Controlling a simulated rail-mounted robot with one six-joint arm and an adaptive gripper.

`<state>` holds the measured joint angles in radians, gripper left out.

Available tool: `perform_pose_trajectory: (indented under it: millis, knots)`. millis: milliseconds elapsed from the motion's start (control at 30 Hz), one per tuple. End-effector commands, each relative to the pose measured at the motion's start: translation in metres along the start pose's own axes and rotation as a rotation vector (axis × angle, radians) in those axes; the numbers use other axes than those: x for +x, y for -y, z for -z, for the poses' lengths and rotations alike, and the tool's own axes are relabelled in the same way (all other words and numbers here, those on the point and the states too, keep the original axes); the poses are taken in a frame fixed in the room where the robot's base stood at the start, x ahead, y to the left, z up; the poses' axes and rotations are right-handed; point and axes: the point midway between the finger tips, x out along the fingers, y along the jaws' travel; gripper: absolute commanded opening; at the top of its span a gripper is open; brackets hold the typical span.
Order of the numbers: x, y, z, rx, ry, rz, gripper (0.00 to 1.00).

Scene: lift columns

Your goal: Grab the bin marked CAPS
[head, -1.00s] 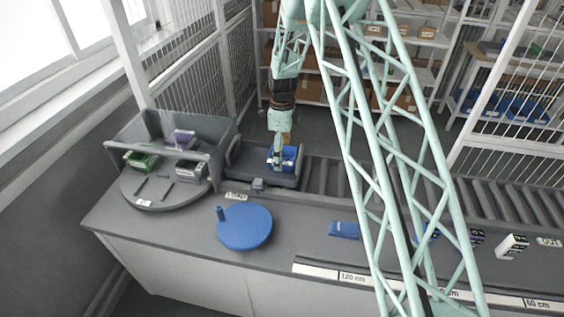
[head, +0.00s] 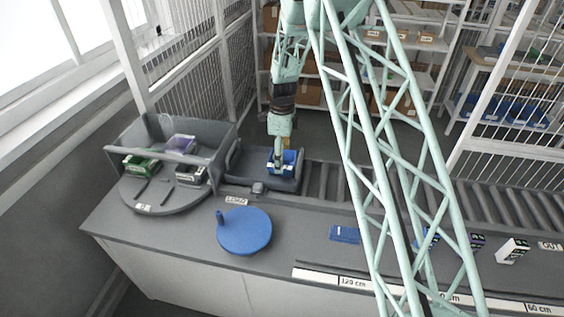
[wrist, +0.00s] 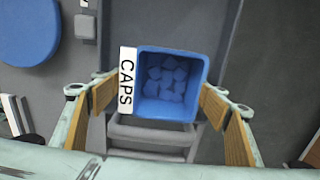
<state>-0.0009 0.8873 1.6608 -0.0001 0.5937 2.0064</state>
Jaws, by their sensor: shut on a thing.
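The blue bin (wrist: 197,62) shows in the wrist view with a white label reading CAPS (wrist: 127,80) on its left side. I cannot tell whether the bin touches the tray.
A round blue disc (head: 245,232) with a peg and a flat blue piece (head: 344,234) lie on the counter. Rollers (head: 325,182) run right; small boxes stand at right.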

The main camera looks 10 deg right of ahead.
Motion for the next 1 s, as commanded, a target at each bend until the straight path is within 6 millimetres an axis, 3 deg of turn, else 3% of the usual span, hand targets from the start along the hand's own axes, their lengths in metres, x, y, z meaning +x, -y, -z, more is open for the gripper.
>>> perform_pose_trajectory:
  millis: [267, 1000]
  knots:
    - [-0.015, 0.001, 0.000, 0.000, 0.001, 0.001, 0.55]
    - [-0.095, 0.001, 0.000, 0.000, 0.001, 0.001, 0.55]
